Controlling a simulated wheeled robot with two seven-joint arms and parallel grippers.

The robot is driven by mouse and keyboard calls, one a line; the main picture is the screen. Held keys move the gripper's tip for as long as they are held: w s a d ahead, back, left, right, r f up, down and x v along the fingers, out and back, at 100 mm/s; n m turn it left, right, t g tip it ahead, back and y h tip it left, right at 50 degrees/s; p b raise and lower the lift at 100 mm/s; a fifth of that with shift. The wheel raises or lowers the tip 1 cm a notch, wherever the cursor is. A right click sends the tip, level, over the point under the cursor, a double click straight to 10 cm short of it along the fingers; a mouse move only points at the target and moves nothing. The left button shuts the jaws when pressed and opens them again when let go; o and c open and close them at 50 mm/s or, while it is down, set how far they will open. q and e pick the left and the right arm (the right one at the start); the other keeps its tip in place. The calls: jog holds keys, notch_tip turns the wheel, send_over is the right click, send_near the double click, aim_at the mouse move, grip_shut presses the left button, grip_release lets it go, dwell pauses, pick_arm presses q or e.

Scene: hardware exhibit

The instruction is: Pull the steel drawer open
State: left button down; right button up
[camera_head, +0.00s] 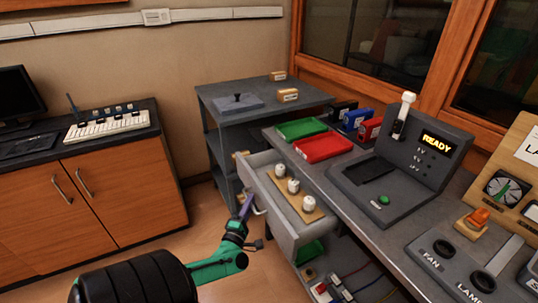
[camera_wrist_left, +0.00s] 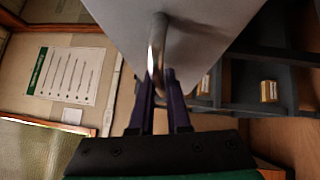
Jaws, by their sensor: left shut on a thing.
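The steel drawer (camera_head: 280,222) sticks out from the grey bench, clearly open, with several white round-topped items on a wooden strip inside. My left gripper (camera_head: 246,205) is at the drawer's front, its purple fingers shut on the curved metal handle (camera_head: 259,210). In the wrist view the handle (camera_wrist_left: 157,42) runs down between the fingers of the left gripper (camera_wrist_left: 163,85), against the pale drawer front (camera_wrist_left: 205,30). The fingers hide part of the handle. My right gripper is out of view.
The bench top (camera_head: 366,215) carries a red tray (camera_head: 323,147), a green tray (camera_head: 301,129) and a console reading READY (camera_head: 415,150). A grey shelf cart (camera_head: 215,150) stands behind the drawer. Wooden cabinets (camera_head: 100,195) stand left, with open floor between.

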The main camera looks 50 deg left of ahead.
pick_arm(q)
jog(key=s+a+p, duration=0.1)
jog(key=s+a, duration=0.1)
jog(key=s, duration=0.6)
jog(key=shift+a+p, duration=0.15)
jog(key=shift+p, duration=0.15)
jog(key=shift+f, duration=0.1)
jog(key=c, duration=0.9)
grip_release()
jog(key=v, duration=1.4)
jog(key=shift+s, duration=0.15)
